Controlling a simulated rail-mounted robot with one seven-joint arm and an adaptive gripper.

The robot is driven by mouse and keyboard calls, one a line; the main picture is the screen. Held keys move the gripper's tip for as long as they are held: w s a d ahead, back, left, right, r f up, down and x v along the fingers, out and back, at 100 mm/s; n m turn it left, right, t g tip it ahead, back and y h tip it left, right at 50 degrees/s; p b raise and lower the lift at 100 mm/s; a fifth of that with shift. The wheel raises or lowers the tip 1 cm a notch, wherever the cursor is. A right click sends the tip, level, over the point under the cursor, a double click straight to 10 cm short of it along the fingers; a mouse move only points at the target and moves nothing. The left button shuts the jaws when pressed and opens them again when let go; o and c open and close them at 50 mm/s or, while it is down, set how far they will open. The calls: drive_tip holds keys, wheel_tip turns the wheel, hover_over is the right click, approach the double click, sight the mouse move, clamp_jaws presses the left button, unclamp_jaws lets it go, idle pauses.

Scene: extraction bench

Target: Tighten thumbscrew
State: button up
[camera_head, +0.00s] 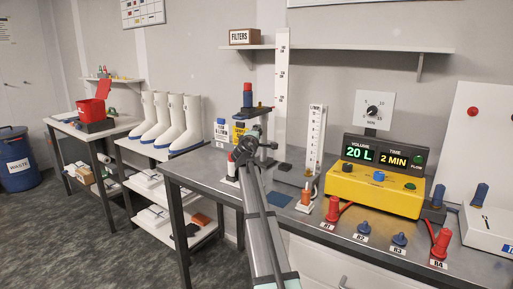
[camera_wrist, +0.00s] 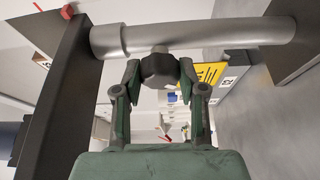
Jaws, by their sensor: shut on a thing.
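The thumbscrew (camera_wrist: 158,71) is a dark lobed knob in the wrist view, fixed to the side of a grey metal tube (camera_wrist: 215,37). My gripper (camera_wrist: 159,75) has one green finger on either side of the knob and is shut on it. In the head view, my gripper (camera_head: 249,146) is at the stand at the left part of the bench. The knob is too small and covered there to make out. I cannot tell how far the screw is turned in.
The bench (camera_head: 207,172) carries a yellow pump box (camera_head: 375,190) with a lit display, and red and blue fittings along its front. A tall white scale (camera_head: 282,90) stands behind my gripper. White boots (camera_head: 185,125) stand on a rack at left. A shelf (camera_head: 350,48) hangs above.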

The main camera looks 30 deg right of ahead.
drive_tip(key=shift+w+f+m+t+h+b, duration=0.25)
drive_tip(key=shift+m+b, duration=0.6)
drive_tip(key=shift+b, duration=1.75)
drive_tip(key=shift+s+f+m+h+b, duration=0.15)
drive_tip(key=shift+m+h+b, duration=0.45)
drive_tip(key=shift+b, duration=1.95)
drive_tip(key=shift+w+f+m+t+h+b, duration=0.15)
drive_tip(key=shift+m+b, duration=0.9)
drive_tip(key=shift+b, duration=1.55)
drive_tip(key=b, duration=0.1)
drive_tip(key=m+b, duration=0.1)
drive_tip(key=b, duration=0.1)
drive_tip(key=shift+s+r, duration=0.1)
drive_tip(key=shift+r, duration=0.15)
drive_tip(key=shift+r+m+h+b, duration=0.25)
drive_tip(key=shift+m+h+b, duration=0.25)
drive_tip(key=shift+b, duration=0.5)
drive_tip(key=o, duration=1.1)
drive_tip(key=shift+o, duration=0.2)
drive_tip(key=p, duration=0.2)
drive_tip(key=n+p, duration=0.1)
drive_tip(key=p, duration=0.2)
drive_tip(key=shift+s+r+y, duration=0.15)
drive_tip(key=shift+r+y, duration=0.1)
drive_tip(key=shift+y, duration=0.15)
